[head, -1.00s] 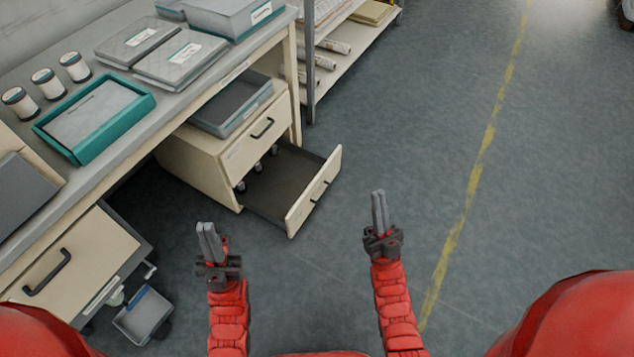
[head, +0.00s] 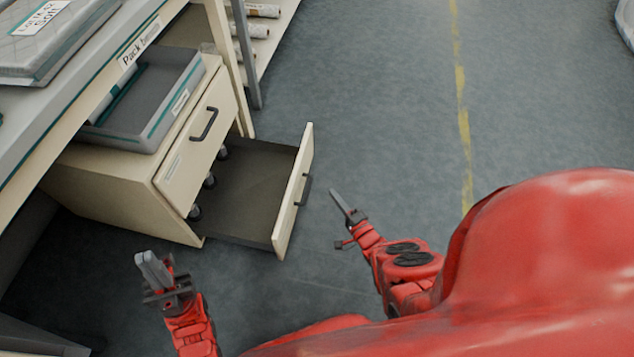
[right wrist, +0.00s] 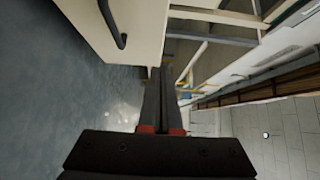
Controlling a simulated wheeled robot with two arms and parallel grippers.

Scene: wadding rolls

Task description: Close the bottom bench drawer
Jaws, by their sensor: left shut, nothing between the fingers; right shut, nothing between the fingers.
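The bottom bench drawer (head: 245,195) is pulled out from the cream cabinet (head: 125,200) under the bench. Its cream front (head: 293,195) with a dark handle (head: 305,190) faces right. Several small dark round items sit along the drawer's inner end. My right gripper (head: 341,201) is shut and empty, just right of the drawer front and apart from it in the head view. In the right wrist view a cream panel with a dark handle (right wrist: 112,25) shows ahead, upper left of the fingers (right wrist: 160,98). My left gripper (head: 153,269) is shut and empty, below the cabinet in the picture.
The upper drawer (head: 197,140) is closed. A grey tray (head: 150,105) sits on the cabinet. The bench top (head: 90,75) is at upper left. A shelf post (head: 245,55) stands behind the cabinet. The floor (head: 385,100) to the right is clear, with a yellow line.

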